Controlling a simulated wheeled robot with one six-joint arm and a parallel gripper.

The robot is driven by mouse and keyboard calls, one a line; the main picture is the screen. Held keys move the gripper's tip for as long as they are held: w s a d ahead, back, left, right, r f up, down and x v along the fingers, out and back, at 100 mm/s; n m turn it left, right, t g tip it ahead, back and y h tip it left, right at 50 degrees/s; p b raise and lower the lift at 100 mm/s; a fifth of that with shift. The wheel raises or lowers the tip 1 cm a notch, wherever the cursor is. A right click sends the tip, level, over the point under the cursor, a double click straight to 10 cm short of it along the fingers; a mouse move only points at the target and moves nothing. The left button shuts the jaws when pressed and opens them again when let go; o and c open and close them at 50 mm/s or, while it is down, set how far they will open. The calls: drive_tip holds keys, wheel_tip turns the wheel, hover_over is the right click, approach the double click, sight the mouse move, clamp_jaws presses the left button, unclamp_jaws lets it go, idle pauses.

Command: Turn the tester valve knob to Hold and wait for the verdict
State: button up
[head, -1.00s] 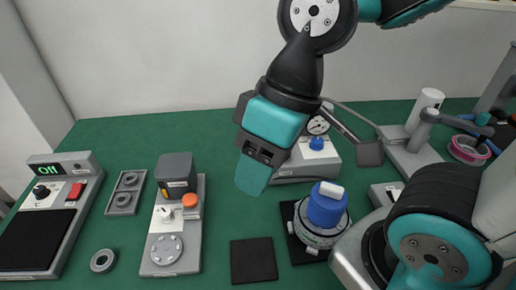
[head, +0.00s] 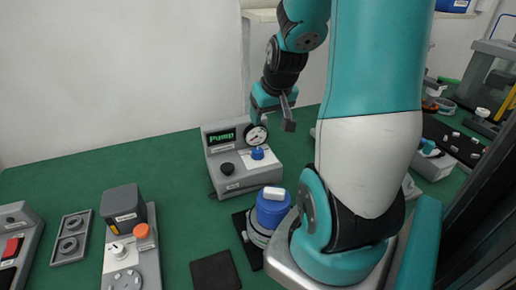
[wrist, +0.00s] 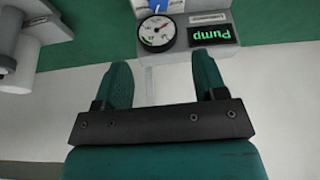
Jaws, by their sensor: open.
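The tester (head: 243,178) is a grey box on the green bench in the head view. Its screen (head: 222,138) reads "Pump" in green, and the same word shows upside down in the wrist view (wrist: 214,35). My gripper (wrist: 163,82) is open and empty, behind and above the tester's gauge side, apart from both knobs.
A blue-topped hub unit (head: 272,210) stands in front of the tester, close to my arm. A dark square pad (head: 214,270), a grey fixture with an orange button (head: 142,231) and a two-ring tray (head: 72,237) lie left. Bench left of the tester is clear.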

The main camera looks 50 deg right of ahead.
sight(258, 150)
drive_tip(key=x, duration=1.7)
drive_tip(key=shift+w+d, duration=0.1)
drive_tip(key=shift+d, duration=0.1)
